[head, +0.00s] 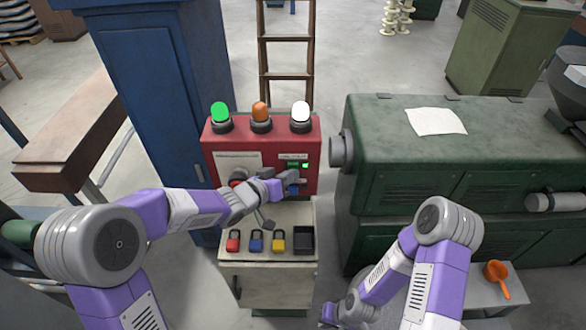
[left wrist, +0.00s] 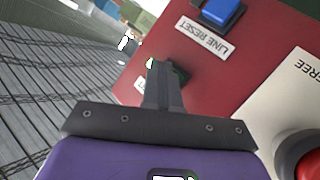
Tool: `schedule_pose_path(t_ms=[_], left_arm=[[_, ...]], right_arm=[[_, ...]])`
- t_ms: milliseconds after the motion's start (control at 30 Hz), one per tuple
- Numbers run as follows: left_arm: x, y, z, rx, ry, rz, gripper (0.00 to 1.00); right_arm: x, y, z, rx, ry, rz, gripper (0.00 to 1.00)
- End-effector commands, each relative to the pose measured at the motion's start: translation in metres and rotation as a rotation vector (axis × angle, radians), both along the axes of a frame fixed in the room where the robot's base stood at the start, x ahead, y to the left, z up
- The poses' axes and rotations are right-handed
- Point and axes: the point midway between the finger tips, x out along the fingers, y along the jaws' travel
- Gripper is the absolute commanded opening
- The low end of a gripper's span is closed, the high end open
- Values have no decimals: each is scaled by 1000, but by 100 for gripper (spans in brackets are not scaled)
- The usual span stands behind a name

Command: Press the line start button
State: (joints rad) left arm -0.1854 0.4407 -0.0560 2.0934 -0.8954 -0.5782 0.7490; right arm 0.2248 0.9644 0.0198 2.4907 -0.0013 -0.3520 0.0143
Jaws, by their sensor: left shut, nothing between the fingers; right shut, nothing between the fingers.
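A red control box (head: 222,146) stands on a pale cabinet. Its face carries a small green button (head: 292,165), which I take as the line start button, below a white label. My right gripper (head: 332,316) is shut and empty, low near the floor.
A blue button (left wrist: 222,12) labelled LINE RESET and a red mushroom button (left wrist: 302,158) are nearby. Green, orange and white lamps top the box. Padlocks and a black tray (head: 303,240) sit on the pale cabinet (head: 262,270). A green machine (head: 390,160) stands right.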

Motion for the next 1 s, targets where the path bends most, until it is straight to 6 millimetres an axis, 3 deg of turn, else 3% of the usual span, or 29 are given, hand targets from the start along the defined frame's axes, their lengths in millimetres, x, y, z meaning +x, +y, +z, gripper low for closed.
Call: schedule_pose_path(t_ms=[1000], left_arm=[[-19, 0, 0, -1, -1, 0, 0]], right_arm=[[0, 0, -9, 0, 0, 0, 0]])
